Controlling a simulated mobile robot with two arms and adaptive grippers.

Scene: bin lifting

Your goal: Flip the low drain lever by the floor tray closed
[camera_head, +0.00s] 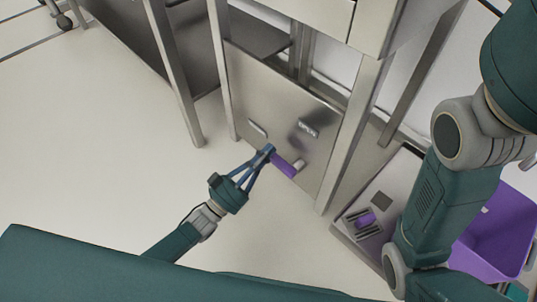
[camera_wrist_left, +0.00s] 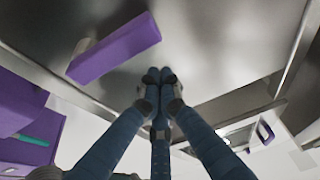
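The drain lever (camera_head: 283,165) has a purple grip and a pale pivot. It is mounted low on a steel panel (camera_head: 262,95) and its grip points left and up in the head view. My left gripper (camera_head: 268,149) has its fingertips at the left end of the grip in the head view. In the left wrist view the fingertips (camera_wrist_left: 160,75) are together with nothing between them. There the purple lever (camera_wrist_left: 115,48) lies up and left, apart from the fingers. Contact cannot be told. My right arm (camera_head: 435,190) shows at right, but its gripper is not in view.
A low grey floor tray (camera_head: 345,232) with a small purple piece (camera_head: 366,218) lies right of the panel. A purple bin (camera_head: 503,232) stands behind my right arm. Steel legs (camera_head: 178,75) frame the panel.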

